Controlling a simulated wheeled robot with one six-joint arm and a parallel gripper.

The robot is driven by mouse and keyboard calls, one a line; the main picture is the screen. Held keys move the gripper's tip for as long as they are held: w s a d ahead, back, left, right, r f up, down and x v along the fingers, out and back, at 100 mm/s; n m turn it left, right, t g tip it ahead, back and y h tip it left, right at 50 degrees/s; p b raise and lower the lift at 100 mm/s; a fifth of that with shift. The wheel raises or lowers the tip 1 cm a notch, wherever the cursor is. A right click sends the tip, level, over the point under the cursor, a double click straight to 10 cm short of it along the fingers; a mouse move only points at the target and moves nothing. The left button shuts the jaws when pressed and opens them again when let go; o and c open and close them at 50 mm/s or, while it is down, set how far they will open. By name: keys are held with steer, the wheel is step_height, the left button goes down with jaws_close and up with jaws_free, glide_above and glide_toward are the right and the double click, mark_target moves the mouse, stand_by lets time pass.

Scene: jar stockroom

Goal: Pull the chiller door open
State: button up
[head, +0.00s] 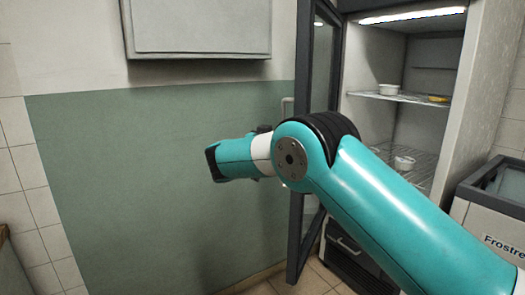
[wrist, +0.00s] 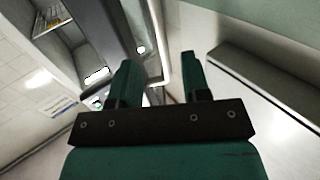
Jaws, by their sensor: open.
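The chiller door (head: 319,75), a dark-framed glass door, stands swung open to the left of the chiller cabinet (head: 482,85), whose lit inside shows. A thin pale bar (wrist: 159,35), which looks like the handle, runs up between the fingers in the picture. I cannot tell whether it touches them or how deep it lies. In the head view my arm hides the fingers.
A low chest freezer (head: 492,238) stands at the right. A grey wall box (head: 198,27) hangs above the green-painted wall. The space before that wall, left of the door, looks clear.

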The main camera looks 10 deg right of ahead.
steer(key=b+v, duration=0.1)
steer(key=v, duration=0.7)
steer(key=shift+s+a, duration=0.15)
steer(key=shift+s, duration=0.05)
